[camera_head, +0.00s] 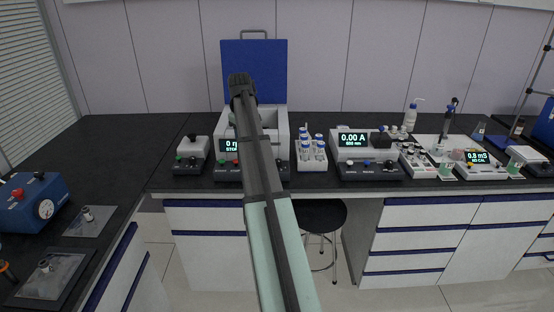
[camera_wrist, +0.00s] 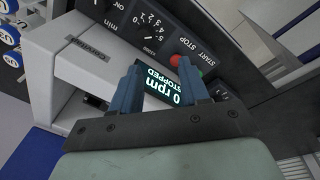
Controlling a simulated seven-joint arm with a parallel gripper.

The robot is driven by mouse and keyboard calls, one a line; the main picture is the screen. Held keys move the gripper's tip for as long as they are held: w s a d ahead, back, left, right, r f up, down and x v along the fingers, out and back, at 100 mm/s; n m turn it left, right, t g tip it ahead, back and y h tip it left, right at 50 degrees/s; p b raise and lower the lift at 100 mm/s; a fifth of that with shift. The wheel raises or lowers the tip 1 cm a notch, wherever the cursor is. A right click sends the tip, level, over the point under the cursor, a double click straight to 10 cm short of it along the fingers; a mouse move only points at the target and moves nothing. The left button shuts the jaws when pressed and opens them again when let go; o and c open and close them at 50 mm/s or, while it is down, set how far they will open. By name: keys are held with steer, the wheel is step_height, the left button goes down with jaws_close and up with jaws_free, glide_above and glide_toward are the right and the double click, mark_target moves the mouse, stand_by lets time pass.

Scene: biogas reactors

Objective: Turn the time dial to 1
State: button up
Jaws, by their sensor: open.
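The centrifuge (camera_head: 281,125) stands at the back of the bench with its blue lid raised. Its sloped front panel shows in the wrist view, upside down. The display (camera_wrist: 163,88) reads "0 rpm STOPPED". My gripper (camera_wrist: 160,72) is open and empty, with its blue-grey fingers over the panel by the display, apart from the dial scale. In the head view my arm hides the panel's middle and my gripper.
A red stop button (camera_wrist: 177,61) is close to the right fingertip. A white vial rack (camera_head: 312,157) stands right of the centrifuge, with a photometer (camera_head: 366,144) beyond it. A small grey device (camera_head: 191,150) stands to the left.

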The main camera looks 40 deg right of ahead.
mark_target(278, 160)
steer(key=s+d+r+m+g+h, duration=0.1)
steer(key=s+d+m+h, duration=0.15)
steer(key=m, duration=0.85)
steer(key=s+d+m+g+h, duration=0.1)
steer(key=s+d+m+g, duration=0.15)
steer(key=m, duration=0.85)
steer(key=shift+t+y, duration=0.25)
steer(key=shift+t, duration=0.2)
steer(key=x, duration=0.9)
steer(key=w+x, duration=0.1)
steer(key=x, duration=0.3)
steer(key=shift+d+f, duration=0.2)
steer(key=shift+d, duration=0.05)
steer(key=shift+c, duration=0.4)
steer(key=c, duration=0.7)
